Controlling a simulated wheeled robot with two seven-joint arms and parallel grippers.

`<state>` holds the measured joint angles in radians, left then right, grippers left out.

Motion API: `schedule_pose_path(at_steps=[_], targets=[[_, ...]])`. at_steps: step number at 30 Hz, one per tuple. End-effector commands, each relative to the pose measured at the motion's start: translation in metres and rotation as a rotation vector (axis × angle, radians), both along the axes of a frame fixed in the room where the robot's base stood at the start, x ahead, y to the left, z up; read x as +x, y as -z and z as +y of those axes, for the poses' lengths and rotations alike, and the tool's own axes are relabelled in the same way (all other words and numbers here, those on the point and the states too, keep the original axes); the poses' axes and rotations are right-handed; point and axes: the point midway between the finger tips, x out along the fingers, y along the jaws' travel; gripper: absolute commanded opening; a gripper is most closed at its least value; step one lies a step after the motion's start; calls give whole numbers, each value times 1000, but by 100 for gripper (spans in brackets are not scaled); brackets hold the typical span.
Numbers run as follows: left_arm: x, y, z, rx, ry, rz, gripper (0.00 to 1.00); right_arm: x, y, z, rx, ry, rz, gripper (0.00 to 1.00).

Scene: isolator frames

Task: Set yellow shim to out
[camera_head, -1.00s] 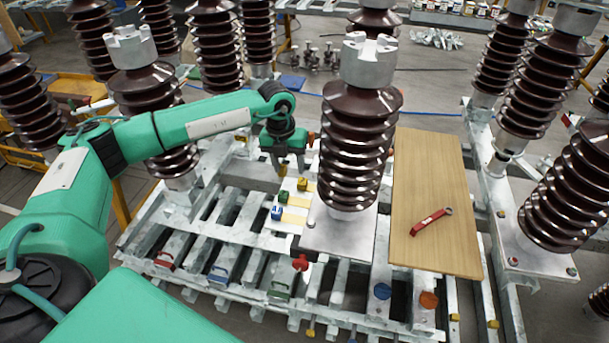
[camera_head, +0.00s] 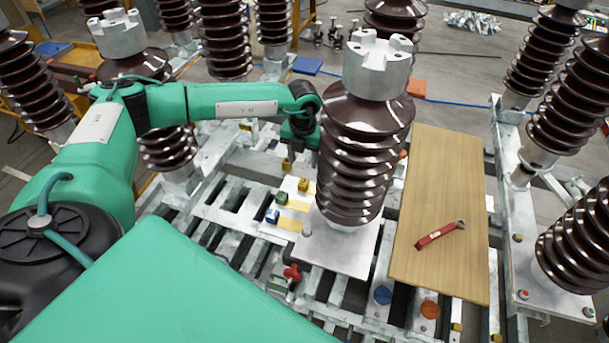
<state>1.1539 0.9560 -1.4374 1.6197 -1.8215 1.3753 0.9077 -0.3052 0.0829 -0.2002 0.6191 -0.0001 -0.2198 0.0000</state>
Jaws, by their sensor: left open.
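Several small knobs stand on a pale plate left of the central brown insulator. One yellow block (camera_head: 303,185) is nearest the insulator. Another yellow block (camera_head: 286,163) stands farther back, and a yellow-green one (camera_head: 281,197) sits nearer, above a blue one (camera_head: 272,216). I cannot tell which of them is the yellow shim. My left gripper (camera_head: 300,143) is open and points down just behind these blocks. It looks apart from them, and its right side is close to the insulator's edge. My right gripper is out of view.
The tall brown insulator (camera_head: 358,150) stands right beside the left gripper. A wooden board (camera_head: 440,190) with a red-handled tool (camera_head: 440,235) lies to the right. A red knob (camera_head: 292,273), a blue disc (camera_head: 382,295) and an orange disc (camera_head: 430,309) are in front.

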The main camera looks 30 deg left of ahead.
Motion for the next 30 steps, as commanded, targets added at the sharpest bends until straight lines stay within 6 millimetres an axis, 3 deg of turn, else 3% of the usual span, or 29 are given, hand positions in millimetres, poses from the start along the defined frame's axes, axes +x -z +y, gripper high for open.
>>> schedule_pose_path(at_steps=[5,13,18,26,27,30], targets=[[-1,37,0,1,0,3,49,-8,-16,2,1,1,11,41],[0,82,0,0,-1,3,49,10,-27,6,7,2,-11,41],[0,94,1,1,-1,1,49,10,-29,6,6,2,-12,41],[0,96,0,0,-1,0,49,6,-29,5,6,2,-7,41],[0,96,0,0,-1,0,47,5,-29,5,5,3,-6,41],[0,96,0,0,-1,0,28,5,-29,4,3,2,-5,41]])
